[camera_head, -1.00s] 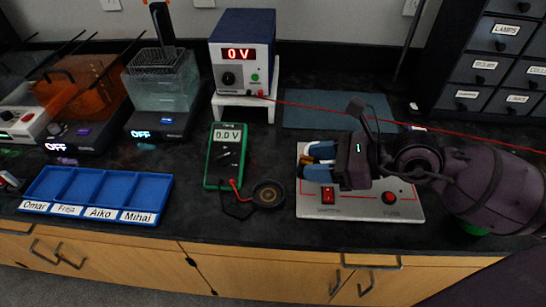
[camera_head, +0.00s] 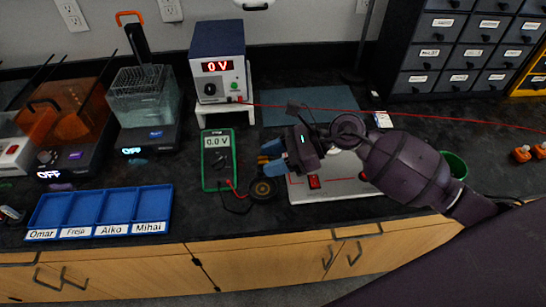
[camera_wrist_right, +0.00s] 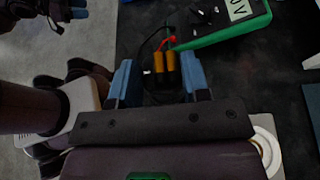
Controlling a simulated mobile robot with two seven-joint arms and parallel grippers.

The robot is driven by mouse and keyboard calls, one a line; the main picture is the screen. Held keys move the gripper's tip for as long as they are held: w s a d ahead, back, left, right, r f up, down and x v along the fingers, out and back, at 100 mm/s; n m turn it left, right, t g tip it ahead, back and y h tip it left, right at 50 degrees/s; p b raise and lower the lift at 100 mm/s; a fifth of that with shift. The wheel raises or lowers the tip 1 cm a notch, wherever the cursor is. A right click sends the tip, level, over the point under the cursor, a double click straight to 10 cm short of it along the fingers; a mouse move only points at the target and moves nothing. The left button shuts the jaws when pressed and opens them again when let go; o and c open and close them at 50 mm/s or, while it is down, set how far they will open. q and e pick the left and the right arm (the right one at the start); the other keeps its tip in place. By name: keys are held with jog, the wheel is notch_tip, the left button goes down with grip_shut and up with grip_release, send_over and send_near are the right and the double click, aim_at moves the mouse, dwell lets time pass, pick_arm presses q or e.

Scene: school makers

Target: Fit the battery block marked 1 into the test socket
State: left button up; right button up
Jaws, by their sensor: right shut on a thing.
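The test board (camera_head: 337,186) is a white plate with a red switch and a red fuse button on the bench. My right arm covers its back part, and I cannot make out its socket. My right gripper (camera_head: 270,158) is at the board's back left, its blue fingertips past the left edge. In the right wrist view, the right gripper (camera_wrist_right: 161,80) is shut on an orange-and-black battery block (camera_wrist_right: 164,66). Its number cannot be read. Part of what looks like my left gripper (camera_wrist_right: 75,10) shows at the upper left of that view; its jaws are unclear.
A green multimeter (camera_head: 217,160) and a round black buzzer (camera_head: 263,190) lie left of the board. A blue labelled tray (camera_head: 98,209) is farther left. A power supply (camera_head: 218,62) stands behind, with a red wire running right. A green container (camera_head: 455,165) and orange pieces (camera_head: 522,154) are at right.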

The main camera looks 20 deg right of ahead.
aim_at(269, 188)
jog(key=shift+a+r+n+g, duration=0.3)
jog(key=shift+a, duration=0.15)
jog(key=shift+s+a+f, duration=0.1)
jog(key=shift+f, duration=0.1)
jog(key=shift+f+b, duration=0.35)
jog(key=shift+f, duration=0.4)
jog(key=shift+f+b, duration=0.85)
jog(key=shift+f, duration=0.75)
pick_arm(q)
jog(key=shift+s+f+b, duration=0.1)
jog(key=shift+f+b, duration=0.25)
jog(key=shift+f, duration=0.85)
pick_arm(e)
jog(key=shift+f, duration=0.65)
pick_arm(q)
jog(key=shift+d+r, duration=0.1)
jog(key=shift+d, duration=0.15)
jog(key=shift+a, duration=0.2)
jog(key=shift+s+d+f+g+b, duration=0.2)
jog(key=shift+f+g+b, duration=0.1)
jog(key=shift+f, duration=0.25)
pick_arm(e)
jog(key=shift+f, duration=0.55)
